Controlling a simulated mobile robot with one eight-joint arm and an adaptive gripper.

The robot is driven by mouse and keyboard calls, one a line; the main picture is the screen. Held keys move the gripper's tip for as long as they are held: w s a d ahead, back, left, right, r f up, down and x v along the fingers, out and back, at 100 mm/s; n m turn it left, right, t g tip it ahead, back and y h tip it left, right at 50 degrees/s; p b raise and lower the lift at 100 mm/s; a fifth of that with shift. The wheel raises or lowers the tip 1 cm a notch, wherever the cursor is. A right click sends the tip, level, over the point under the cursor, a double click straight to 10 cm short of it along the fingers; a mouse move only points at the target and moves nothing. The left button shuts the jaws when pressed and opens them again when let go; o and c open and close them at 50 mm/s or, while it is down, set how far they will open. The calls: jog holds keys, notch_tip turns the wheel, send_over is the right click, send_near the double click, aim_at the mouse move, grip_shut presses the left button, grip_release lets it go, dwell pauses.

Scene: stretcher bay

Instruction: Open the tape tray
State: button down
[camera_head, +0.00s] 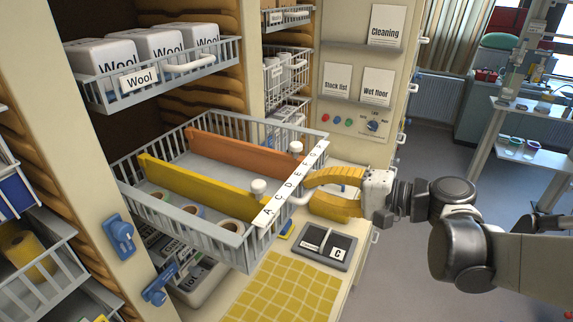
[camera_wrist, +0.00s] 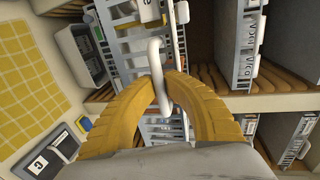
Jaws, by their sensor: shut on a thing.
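The tape tray (camera_head: 215,248) is a grey wire basket that stands well out from the cabinet. It holds a yellow divider (camera_head: 200,182), an orange divider (camera_head: 235,153) and tape rolls (camera_head: 231,228) near its front. A lettered white strip (camera_head: 283,190) runs along its front rim. My gripper (camera_head: 308,190) is at the front of the tray, its yellow fingers shut on the white tray handle (camera_head: 300,198). In the wrist view the fingers (camera_wrist: 163,92) close around the white handle bar (camera_wrist: 156,62). The fingers partly hide the handle.
A Wool basket (camera_head: 95,95) is above the tray. Below are a yellow checked mat (camera_head: 285,287) and a dark two-part box (camera_head: 325,246) on a worktop. Blue latches (camera_head: 119,235) are on the left post. A panel with signs (camera_head: 375,85) stands behind; open floor lies right.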

jog(key=shift+s+d, duration=0.15)
jog(key=shift+d, duration=0.15)
jog(key=shift+a, duration=0.15)
jog(key=c, duration=1.5)
grip_release()
jog(key=shift+o, duration=0.2)
jog(key=v, duration=1.2)
